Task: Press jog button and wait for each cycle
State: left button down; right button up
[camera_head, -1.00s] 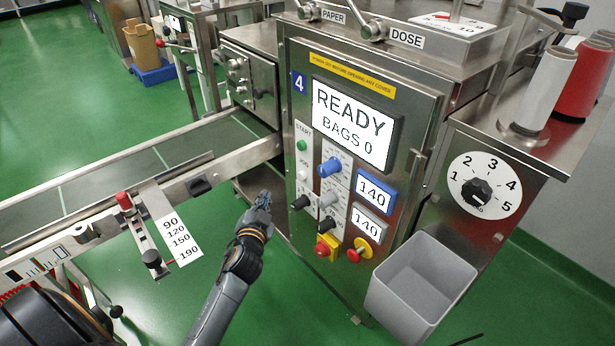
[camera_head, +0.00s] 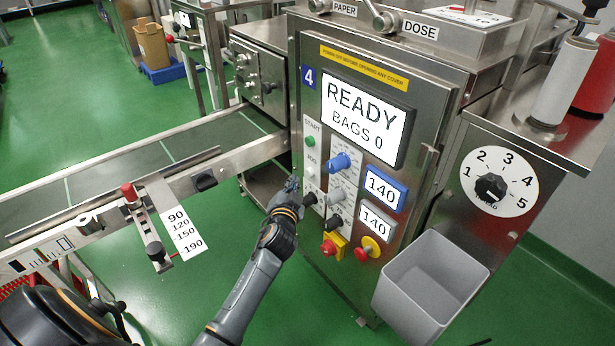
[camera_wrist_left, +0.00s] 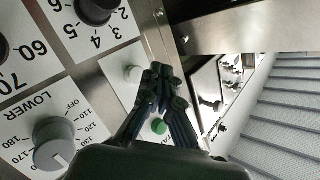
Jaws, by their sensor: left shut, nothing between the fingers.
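The machine's control panel has a display (camera_head: 362,118) reading READY, BAGS 0. Below it on the left edge are the green START button (camera_head: 310,141) and the white JOG button (camera_head: 311,170). My left gripper (camera_head: 292,184) is shut and empty, just left of and below the JOG button in the head view. In the left wrist view the shut fingertips (camera_wrist_left: 160,72) appear right beside the white JOG button (camera_wrist_left: 133,75); I cannot tell whether they touch it. The green START button (camera_wrist_left: 159,127) shows between the fingers. My right gripper is not in view.
Knobs, including a blue one (camera_head: 339,163), sit just right of the buttons. A conveyor (camera_head: 110,165) runs left of my arm. A grey bin (camera_head: 432,285) hangs at the right. Green floor is free below.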

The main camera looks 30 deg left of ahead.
aim_at(310, 172)
pick_arm(q)
jog(key=shift+w+d, duration=0.35)
jog(key=shift+w, duration=0.4)
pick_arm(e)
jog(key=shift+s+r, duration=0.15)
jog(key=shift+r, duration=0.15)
pick_arm(q)
jog(key=shift+w, duration=0.15)
dwell(0.6)
jog(key=shift+w+d+b, duration=0.15)
jog(key=shift+w+b, duration=0.1)
jog(key=shift+b, duration=0.05)
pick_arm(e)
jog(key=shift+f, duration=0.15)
